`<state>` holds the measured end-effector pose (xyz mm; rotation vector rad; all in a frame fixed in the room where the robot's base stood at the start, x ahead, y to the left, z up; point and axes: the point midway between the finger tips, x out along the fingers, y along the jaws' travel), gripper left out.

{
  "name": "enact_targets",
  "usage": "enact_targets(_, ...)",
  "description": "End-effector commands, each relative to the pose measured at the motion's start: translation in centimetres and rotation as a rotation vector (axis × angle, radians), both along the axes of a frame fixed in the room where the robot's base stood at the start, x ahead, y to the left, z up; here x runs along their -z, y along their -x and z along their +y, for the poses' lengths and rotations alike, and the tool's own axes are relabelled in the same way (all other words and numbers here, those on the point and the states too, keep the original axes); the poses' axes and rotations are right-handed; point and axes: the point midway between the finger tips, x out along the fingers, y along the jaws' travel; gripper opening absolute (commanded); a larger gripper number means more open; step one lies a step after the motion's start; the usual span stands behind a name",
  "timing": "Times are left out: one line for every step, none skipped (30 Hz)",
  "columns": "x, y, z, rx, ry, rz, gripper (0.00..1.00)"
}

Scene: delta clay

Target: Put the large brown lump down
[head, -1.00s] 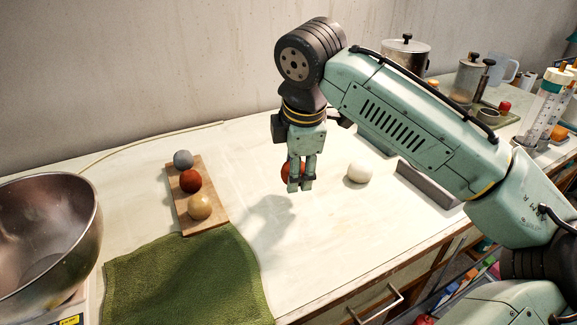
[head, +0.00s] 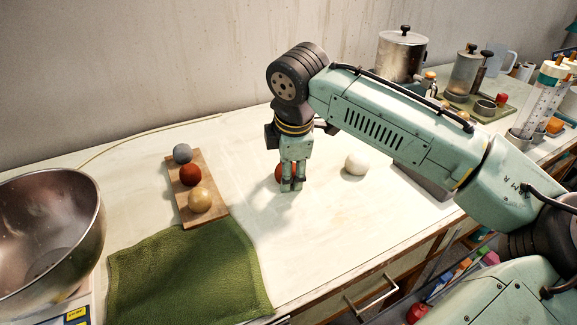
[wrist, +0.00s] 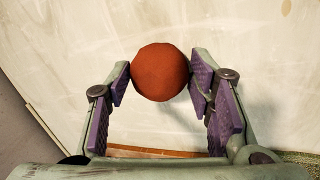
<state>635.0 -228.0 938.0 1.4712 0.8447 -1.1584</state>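The large brown lump (wrist: 160,72) is a round reddish-brown ball. In the wrist view it sits between the purple pads of my gripper (wrist: 162,90), touching both. In the head view my gripper (head: 292,186) points straight down over the pale worktop (head: 330,215), right of a wooden board. Its fingers partly hide the lump (head: 280,173). The lump is close to the worktop; I cannot tell whether it touches it.
The wooden board (head: 209,222) holds a grey ball (head: 182,154), a smaller red-brown ball (head: 190,175) and a tan ball (head: 200,199). A white ball (head: 356,163) lies right of my gripper. A green cloth (head: 185,270) and metal bowl (head: 45,240) are at front left.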

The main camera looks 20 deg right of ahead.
Motion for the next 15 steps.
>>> enact_targets(-0.03,0.00,-0.01,0.000,0.000,0.000,0.53)
enact_targets(-0.03,0.00,-0.01,0.000,0.001,0.000,0.55)
enact_targets(-0.03,0.00,-0.02,0.000,0.001,0.000,0.58)
enact_targets(-0.04,0.01,-0.02,0.000,0.001,0.000,0.60)
enact_targets(-0.04,0.01,-0.02,0.000,0.001,0.000,0.62)
enact_targets(-0.04,0.01,-0.02,0.000,0.001,0.000,0.65)
enact_targets(-0.04,0.01,-0.02,0.000,0.001,0.000,0.65)
enact_targets(-0.04,0.01,-0.02,0.000,0.001,0.000,0.65)
enact_targets(-0.05,0.01,-0.02,0.000,0.001,0.000,0.65)
enact_targets(-0.05,0.01,-0.03,0.000,0.001,0.000,0.65)
enact_targets(-0.05,0.01,-0.03,0.000,0.001,0.000,0.65)
enact_targets(-0.05,0.01,-0.03,0.000,0.001,0.000,0.65)
enact_targets(-0.05,0.01,-0.03,0.000,0.001,0.000,0.65)
enact_targets(-0.05,0.01,-0.03,0.000,0.001,0.000,0.65)
enact_targets(-0.10,0.01,-0.03,0.001,0.002,0.000,0.65)
